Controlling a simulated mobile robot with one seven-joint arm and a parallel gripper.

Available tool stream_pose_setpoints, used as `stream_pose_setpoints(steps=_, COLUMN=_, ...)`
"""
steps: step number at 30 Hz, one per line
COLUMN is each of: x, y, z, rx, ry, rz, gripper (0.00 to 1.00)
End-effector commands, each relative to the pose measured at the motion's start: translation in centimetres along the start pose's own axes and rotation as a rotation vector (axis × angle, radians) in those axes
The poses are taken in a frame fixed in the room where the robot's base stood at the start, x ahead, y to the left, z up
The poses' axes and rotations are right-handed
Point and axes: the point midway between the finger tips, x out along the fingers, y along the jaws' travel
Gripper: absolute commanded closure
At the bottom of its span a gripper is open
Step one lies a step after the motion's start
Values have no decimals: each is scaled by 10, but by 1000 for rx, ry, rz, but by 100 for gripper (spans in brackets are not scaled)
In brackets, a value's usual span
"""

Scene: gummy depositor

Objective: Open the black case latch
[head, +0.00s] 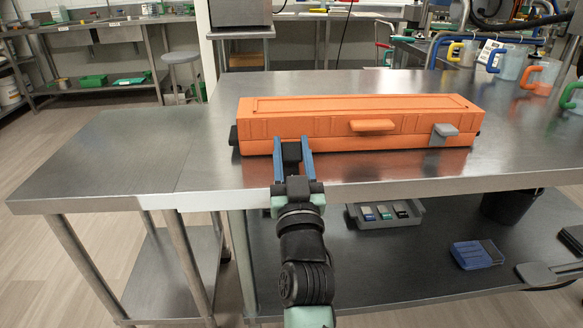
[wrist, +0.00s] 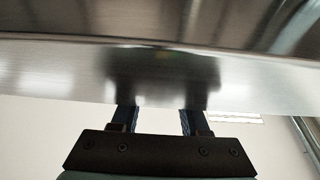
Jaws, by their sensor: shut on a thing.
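The orange case (head: 358,110) lies closed on the steel table, long side towards me. The black latch (head: 291,152) is on the left part of its front. My gripper (head: 292,141) comes from the front edge of the table, with one blue finger on each side of the black latch. It is shut on the latch. In the wrist view the fingers of my gripper (wrist: 160,112) show only in part; their tips and the latch are hidden by the table edge.
A grey latch (head: 444,131) and an orange handle (head: 372,126) are on the case front. The steel table (head: 230,185) is clear around the case. Several jugs with coloured handles stand at the right. A grey tray (head: 385,214) is on the lower shelf.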

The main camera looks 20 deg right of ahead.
Motion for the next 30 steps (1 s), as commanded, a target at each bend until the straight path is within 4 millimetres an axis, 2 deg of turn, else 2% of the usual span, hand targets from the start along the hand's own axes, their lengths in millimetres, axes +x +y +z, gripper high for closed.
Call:
stream_pose_setpoints(steps=1, x=-2, y=1, z=6, rx=2, ry=17, rz=1, gripper=100)
stream_pose_setpoints(steps=18, x=-3, y=1, z=1, rx=2, ry=52, rz=1, gripper=100)
stream_pose_setpoints(steps=19, x=-3, y=1, z=1, rx=2, ry=52, rz=1, gripper=52)
stream_pose_setpoints(steps=21, x=-3, y=1, z=1, rx=1, ry=51, rz=1, gripper=39)
stream_pose_setpoints(steps=24, x=-3, y=1, z=1, rx=1, ry=51, rz=1, gripper=25)
stream_pose_setpoints(steps=30, x=-3, y=0, z=1, rx=1, ry=51, rz=0, gripper=25)
